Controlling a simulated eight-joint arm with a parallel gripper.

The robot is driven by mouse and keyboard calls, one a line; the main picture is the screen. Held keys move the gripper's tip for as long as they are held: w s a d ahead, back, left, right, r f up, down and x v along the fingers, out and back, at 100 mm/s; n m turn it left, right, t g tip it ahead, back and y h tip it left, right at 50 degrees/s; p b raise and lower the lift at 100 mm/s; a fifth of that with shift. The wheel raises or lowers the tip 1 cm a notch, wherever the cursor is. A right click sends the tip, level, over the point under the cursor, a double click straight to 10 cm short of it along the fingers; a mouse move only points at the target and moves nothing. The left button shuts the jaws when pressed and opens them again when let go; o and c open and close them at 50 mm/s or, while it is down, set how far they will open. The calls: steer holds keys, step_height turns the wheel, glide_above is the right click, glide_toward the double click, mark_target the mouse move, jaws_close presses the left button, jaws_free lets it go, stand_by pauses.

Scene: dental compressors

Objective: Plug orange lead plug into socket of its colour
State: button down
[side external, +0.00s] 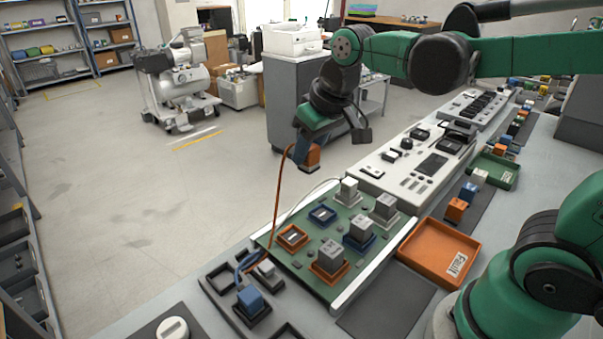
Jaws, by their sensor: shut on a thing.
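My gripper (304,146) is shut on the orange lead plug (309,158) and holds it in the air above and beyond the green board (273,246). The orange lead (277,208) hangs from the plug down to the left end of the board. An empty orange-rimmed socket (292,237) is at the board's left side, below the plug in the picture. Another orange-rimmed socket (343,275) holds a grey block. An empty blue-rimmed socket (322,215) lies between them and the far edge. The fingertips are small and partly hidden.
Grey blocks (360,229) stand upright in other sockets on the board. A blue plug (250,299) sits in a black holder at the front left. An orange tray (411,253) lies right of the board. A white instrument panel (401,177) stands behind it.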

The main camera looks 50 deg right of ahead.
steer(key=a+f, duration=0.1)
steer(key=f, duration=0.1)
steer(key=a+f, duration=0.1)
steer(key=f, duration=0.1)
steer(key=a+f, duration=0.2)
steer(key=shift+f, duration=0.4)
steer(key=shift+f, duration=1.85)
steer(key=shift+f, duration=0.4)
steer(key=shift+f, duration=0.25)
